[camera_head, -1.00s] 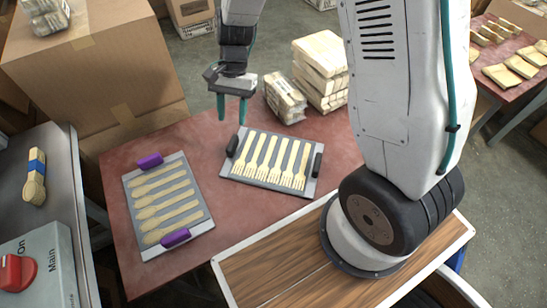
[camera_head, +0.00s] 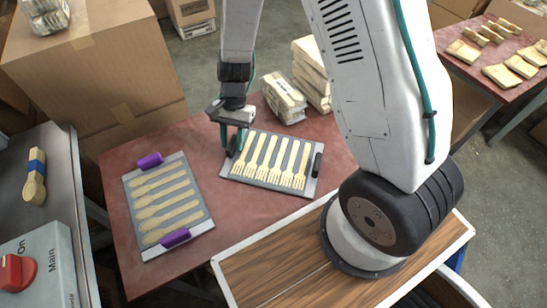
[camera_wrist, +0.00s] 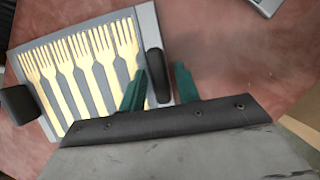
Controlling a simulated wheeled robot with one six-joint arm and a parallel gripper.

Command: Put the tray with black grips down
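The tray with black grips (camera_head: 229,168) lies flat on the red table and holds a row of wooden forks. Its right black grip (camera_head: 317,165) is clear; its left black grip is partly hidden by my gripper (camera_head: 232,147) in the head view. In the wrist view my green fingers (camera_wrist: 158,87) are spread apart, with one black grip (camera_wrist: 157,75) between them. The tray (camera_wrist: 147,24) fills the upper left there, and its other black grip (camera_wrist: 18,104) is at the left edge. The fingers do not appear closed on the grip.
A tray with purple grips (camera_head: 150,252), holding wooden spoons or similar pieces, lies to the left on the red table (camera_head: 225,215). Wrapped packs (camera_head: 284,97) are stacked behind the black-grip tray. A cardboard box (camera_head: 95,75) stands at the back left.

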